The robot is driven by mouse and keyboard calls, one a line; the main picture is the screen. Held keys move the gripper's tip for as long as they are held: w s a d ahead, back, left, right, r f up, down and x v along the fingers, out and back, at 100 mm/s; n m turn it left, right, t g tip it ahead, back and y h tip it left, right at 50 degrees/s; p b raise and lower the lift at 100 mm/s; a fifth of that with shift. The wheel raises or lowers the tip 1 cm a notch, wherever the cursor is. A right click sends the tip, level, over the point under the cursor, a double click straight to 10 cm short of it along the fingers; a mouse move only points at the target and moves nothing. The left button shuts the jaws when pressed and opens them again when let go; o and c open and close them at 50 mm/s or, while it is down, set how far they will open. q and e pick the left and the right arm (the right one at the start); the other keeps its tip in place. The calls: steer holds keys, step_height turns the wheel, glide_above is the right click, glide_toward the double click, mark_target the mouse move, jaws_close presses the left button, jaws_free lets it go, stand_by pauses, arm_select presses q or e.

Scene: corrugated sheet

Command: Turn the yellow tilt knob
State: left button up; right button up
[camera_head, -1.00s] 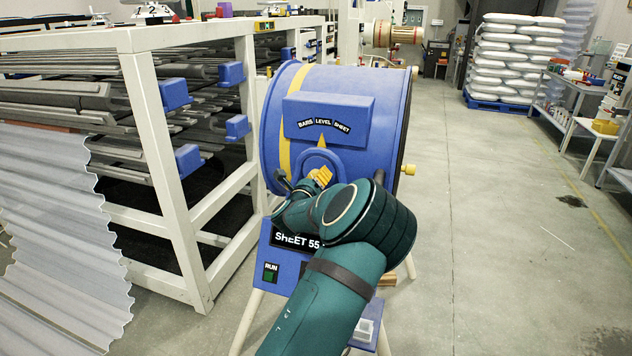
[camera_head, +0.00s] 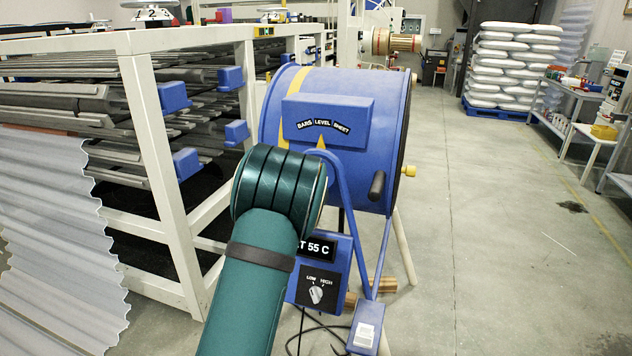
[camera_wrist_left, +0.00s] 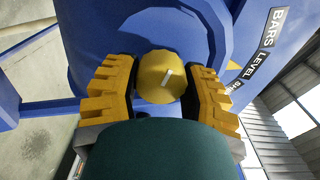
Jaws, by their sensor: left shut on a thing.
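The yellow tilt knob (camera_wrist_left: 153,76) is round with a white line on its face; it shows in the left wrist view against the blue drum. My left gripper (camera_wrist_left: 160,88) has its two yellow ridged fingers on either side of the knob, shut on it. In the head view my left arm covers both gripper and knob. The drum (camera_head: 365,130) carries a BARS, LEVEL, SHEET label (camera_head: 323,126), with a yellow pointer below it near LEVEL. My right gripper is not in view.
A LOW/HIGH dial (camera_head: 316,294) sits below. A white rack (camera_head: 160,140) with metal bars and corrugated sheet (camera_head: 60,235) stand left. The floor (camera_head: 500,240) to the right is clear.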

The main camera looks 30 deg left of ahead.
arm_select(q)
steer(key=shift+r+n, duration=0.15)
steer(key=shift+n, duration=0.75)
steer(key=o, duration=1.2)
steer(key=v, duration=1.2)
steer(key=shift+d, duration=0.1)
